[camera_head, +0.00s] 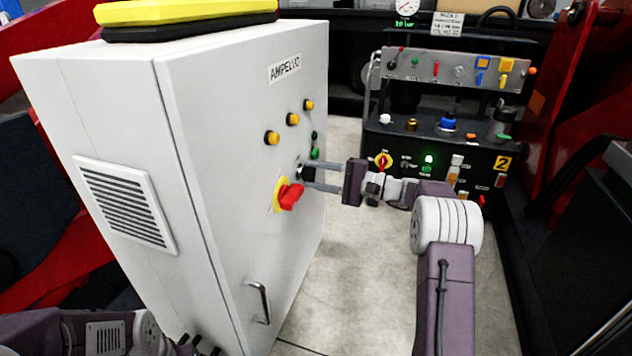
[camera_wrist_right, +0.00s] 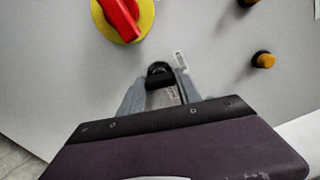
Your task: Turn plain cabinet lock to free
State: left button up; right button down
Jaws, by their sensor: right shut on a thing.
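The white cabinet (camera_head: 230,130) stands upright at the left, with its door face turned toward my right arm. My right gripper (camera_head: 306,175) reaches the door from the right, its two fingers shut around a small black lock knob (camera_head: 307,172). In the right wrist view the black knob (camera_wrist_right: 159,74) sits between the fingertips of the right gripper (camera_wrist_right: 160,84), close to the door. A red rotary switch on a yellow plate (camera_head: 289,196) is just beside it. My left gripper is not visible; only part of my left arm shows at the lower left.
Yellow buttons (camera_head: 292,119) and small green ones are above the knob. A door handle (camera_head: 260,302) is lower down. A control panel stand (camera_head: 440,140) is behind on the right. Red machinery flanks both sides. Bare floor (camera_head: 345,290) lies between cabinet and arm.

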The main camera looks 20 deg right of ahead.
jog(key=shift+f+n+b, duration=0.1)
jog(key=shift+n+b, duration=1.1)
jog(key=shift+n, duration=0.5)
jog(key=c, duration=0.8)
grip_release()
jog(key=shift+c, duration=0.2)
